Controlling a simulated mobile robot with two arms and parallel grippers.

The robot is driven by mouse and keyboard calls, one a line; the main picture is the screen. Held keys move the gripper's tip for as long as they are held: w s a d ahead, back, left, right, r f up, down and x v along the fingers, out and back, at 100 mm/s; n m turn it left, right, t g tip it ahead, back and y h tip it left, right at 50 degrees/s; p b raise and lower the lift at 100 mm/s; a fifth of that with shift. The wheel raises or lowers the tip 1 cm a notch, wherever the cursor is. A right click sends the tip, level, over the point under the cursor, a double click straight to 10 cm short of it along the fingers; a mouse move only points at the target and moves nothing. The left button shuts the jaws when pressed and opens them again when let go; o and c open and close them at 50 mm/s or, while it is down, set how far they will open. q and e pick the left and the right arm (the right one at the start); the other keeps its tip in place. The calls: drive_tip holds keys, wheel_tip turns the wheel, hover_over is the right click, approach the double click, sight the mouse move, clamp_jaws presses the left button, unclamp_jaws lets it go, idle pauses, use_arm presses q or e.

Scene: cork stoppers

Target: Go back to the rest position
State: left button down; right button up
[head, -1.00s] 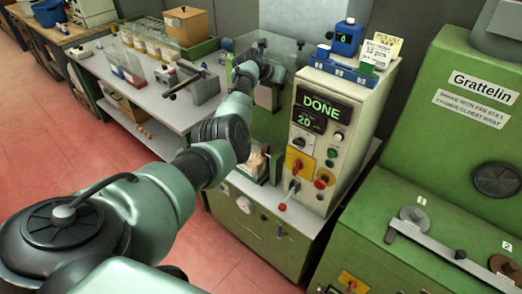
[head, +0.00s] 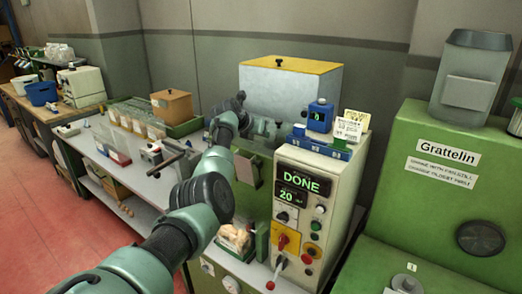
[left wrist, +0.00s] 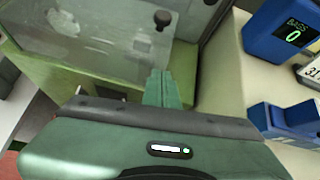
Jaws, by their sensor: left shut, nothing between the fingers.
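My left gripper (left wrist: 159,86) is shut and empty in the left wrist view. Its two green fingers are pressed together in front of a clear panelled enclosure with a dark knob (left wrist: 162,19). In the head view the gripper is small and partly hidden behind my wrist, left of the box top. My right gripper is not in view.
A blue counter (head: 320,116) stands on the box, close to the gripper; it also shows in the left wrist view (left wrist: 283,30). Pale stoppers (head: 235,237) lie below my arm. A bench (head: 145,185) with tubs is left, a green Grattelin machine (head: 440,215) right.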

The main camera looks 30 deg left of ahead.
use_arm(q)
drive_tip(key=shift+s+d+r, duration=0.1)
drive_tip(key=shift+s+r, duration=0.05)
drive_tip(key=shift+r, duration=0.5)
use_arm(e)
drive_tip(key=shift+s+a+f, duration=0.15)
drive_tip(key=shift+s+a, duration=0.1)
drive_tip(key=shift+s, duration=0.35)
